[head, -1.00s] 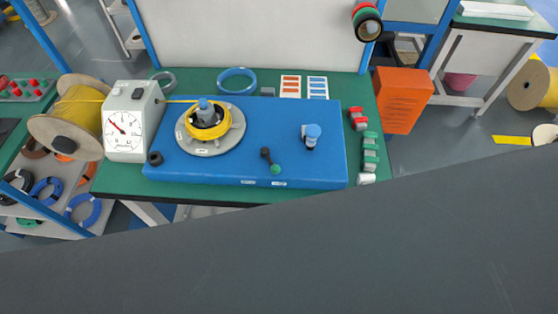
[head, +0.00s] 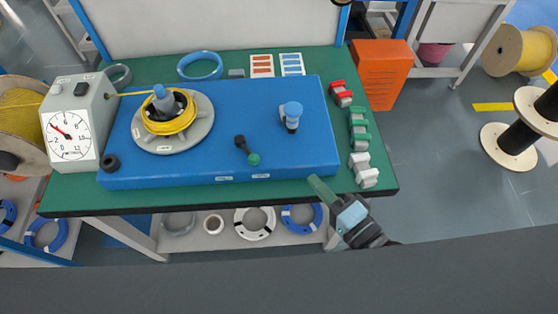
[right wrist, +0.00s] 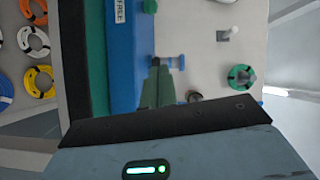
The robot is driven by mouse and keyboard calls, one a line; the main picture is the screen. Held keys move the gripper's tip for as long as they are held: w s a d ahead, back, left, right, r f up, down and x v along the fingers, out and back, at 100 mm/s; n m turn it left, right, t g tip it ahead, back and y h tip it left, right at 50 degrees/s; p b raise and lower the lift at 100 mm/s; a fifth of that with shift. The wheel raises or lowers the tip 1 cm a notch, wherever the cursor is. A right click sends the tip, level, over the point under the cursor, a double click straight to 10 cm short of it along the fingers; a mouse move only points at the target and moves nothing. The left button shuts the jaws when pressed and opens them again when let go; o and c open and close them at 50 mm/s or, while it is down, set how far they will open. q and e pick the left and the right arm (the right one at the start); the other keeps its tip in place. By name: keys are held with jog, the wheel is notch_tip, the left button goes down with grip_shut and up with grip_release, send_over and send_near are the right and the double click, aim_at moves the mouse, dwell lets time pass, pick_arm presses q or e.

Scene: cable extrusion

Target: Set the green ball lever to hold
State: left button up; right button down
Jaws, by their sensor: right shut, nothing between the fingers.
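The green ball lever (head: 247,150) is on top of the blue box (head: 318,150). Its black arm slants toward the box's front edge and slightly right, ending in the green ball (head: 253,159). Two small white labels sit on the front edge, too small to read in the head view. In the right wrist view a label reading FREE (right wrist: 119,13) shows close to a green ball (right wrist: 149,6) at the top edge. My right gripper (head: 318,184) is shut and empty at the box's front right corner, apart from the lever. My left gripper is not in view.
A blue-capped post (head: 291,115) stands right of the lever. A reel with yellow cable (head: 178,125) and a dial gauge box (head: 73,137) are at left. Red, green and white pieces line the bench's right side. An orange bin (head: 380,72) stands beyond.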

aim_at(273, 169)
jog(key=shift+w, duration=0.1)
jog(key=x, duration=1)
jog(key=shift+p, duration=0.4)
jog(key=a, duration=0.2)
jog(key=s+a, duration=0.1)
jog(key=shift+f, duration=0.3)
jog(key=shift+s+a, duration=0.1)
jog(key=shift+a, duration=0.25)
jog(key=shift+f, duration=0.1)
